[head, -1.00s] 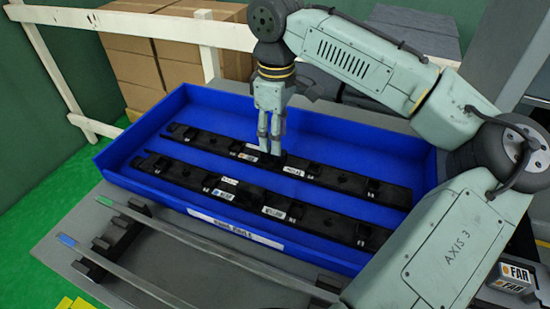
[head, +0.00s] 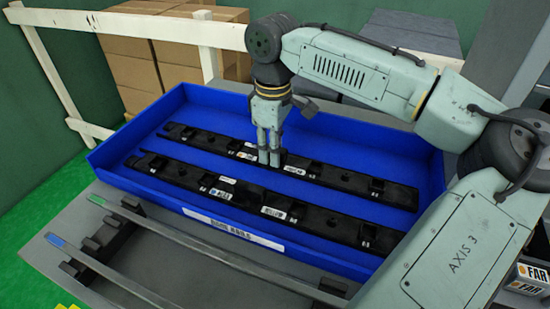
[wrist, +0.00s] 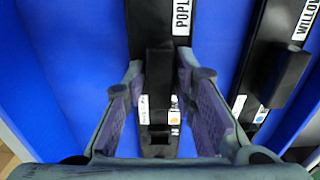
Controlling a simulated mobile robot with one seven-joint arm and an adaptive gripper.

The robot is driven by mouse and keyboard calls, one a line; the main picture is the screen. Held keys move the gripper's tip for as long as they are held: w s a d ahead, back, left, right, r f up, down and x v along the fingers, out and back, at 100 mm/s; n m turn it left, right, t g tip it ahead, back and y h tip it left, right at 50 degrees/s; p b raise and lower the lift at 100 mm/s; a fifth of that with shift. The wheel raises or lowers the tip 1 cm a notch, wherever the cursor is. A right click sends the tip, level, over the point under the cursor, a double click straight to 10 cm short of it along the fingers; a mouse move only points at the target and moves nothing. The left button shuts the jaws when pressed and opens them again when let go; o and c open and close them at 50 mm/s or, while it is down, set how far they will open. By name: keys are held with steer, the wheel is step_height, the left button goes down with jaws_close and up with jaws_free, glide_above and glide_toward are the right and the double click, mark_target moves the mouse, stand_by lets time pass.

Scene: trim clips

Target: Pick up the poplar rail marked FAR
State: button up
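A long black poplar rail (head: 340,178) lies at the back of the blue tray. Its white label reads "POPL" in the wrist view (wrist: 182,18), the rest cut off. A small white label with an orange mark (wrist: 174,112) sits on it; I cannot read its word. My gripper (head: 269,161) points down at the rail's middle. In the wrist view its fingers (wrist: 168,78) stand open on either side of the rail and its raised block. I cannot tell if they touch it. A second black rail (head: 330,222), labelled "WILLO..." in the wrist view, lies parallel in front.
The blue tray (head: 160,202) has raised walls around both rails. Two thin grey bars (head: 220,243) lie on black supports in front of it. Boxes marked FAR (head: 530,272) stand at the lower right. A white wooden fence (head: 205,62) and cartons are behind.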

jaws_close()
stand_by(0.4)
